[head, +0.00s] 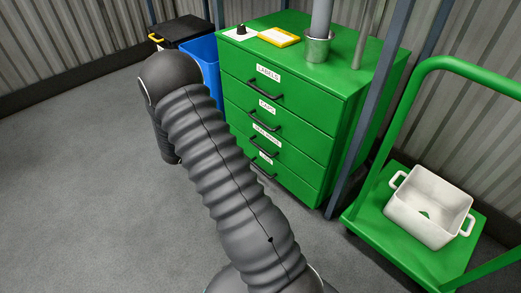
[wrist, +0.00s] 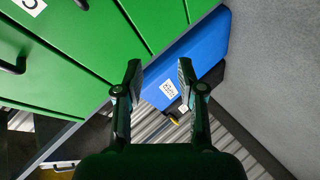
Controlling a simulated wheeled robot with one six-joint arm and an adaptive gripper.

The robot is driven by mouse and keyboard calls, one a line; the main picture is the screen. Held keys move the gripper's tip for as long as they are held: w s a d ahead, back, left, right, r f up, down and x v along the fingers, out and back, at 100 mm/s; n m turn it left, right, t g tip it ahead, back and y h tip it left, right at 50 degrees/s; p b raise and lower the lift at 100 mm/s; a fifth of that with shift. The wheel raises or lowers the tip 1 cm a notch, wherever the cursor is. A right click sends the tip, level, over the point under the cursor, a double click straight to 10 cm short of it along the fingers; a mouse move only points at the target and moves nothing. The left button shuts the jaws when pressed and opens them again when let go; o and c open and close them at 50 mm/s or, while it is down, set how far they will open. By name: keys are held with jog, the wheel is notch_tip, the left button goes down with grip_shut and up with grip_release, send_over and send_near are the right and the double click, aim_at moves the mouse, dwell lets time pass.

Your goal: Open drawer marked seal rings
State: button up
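A green drawer cabinet (head: 300,94) stands right of my arm in the head view, its drawers stacked and shut. The third drawer's label (head: 267,135) appears to read seal rings, though it is small and blurred. That drawer has a black bar handle (head: 264,149). My gripper (wrist: 159,75) is open and empty in the wrist view. Green drawer fronts (wrist: 65,55) lie to its left, with a black handle (wrist: 12,66) at the picture's left edge. The white label above it is cut off, so I cannot tell which drawer it is. My arm hides the gripper in the head view.
A blue bin (head: 205,57) stands left of the cabinet; it also shows beyond my fingertips in the wrist view (wrist: 205,42). A green trolley (head: 384,210) carrying a white tub (head: 428,207) stands at the right, past a grey-blue post (head: 363,110). The floor at left is clear.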

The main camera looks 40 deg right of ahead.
aim_at(260, 149)
jog(key=s+d+f+n+g+h, duration=0.1)
jog(key=s+d+f+g+h, duration=0.4)
jog(key=s+f, duration=0.5)
jog(key=d+f, duration=0.1)
jog(key=d, duration=0.3)
jog(key=w+d+f, duration=0.1)
jog(key=d, duration=0.3)
jog(key=d+f, duration=0.1)
jog(key=d, duration=0.4)
jog(key=shift+w+f+b, duration=0.35)
jog(key=shift+w+f, duration=0.05)
jog(key=shift+c, duration=0.2)
grip_shut()
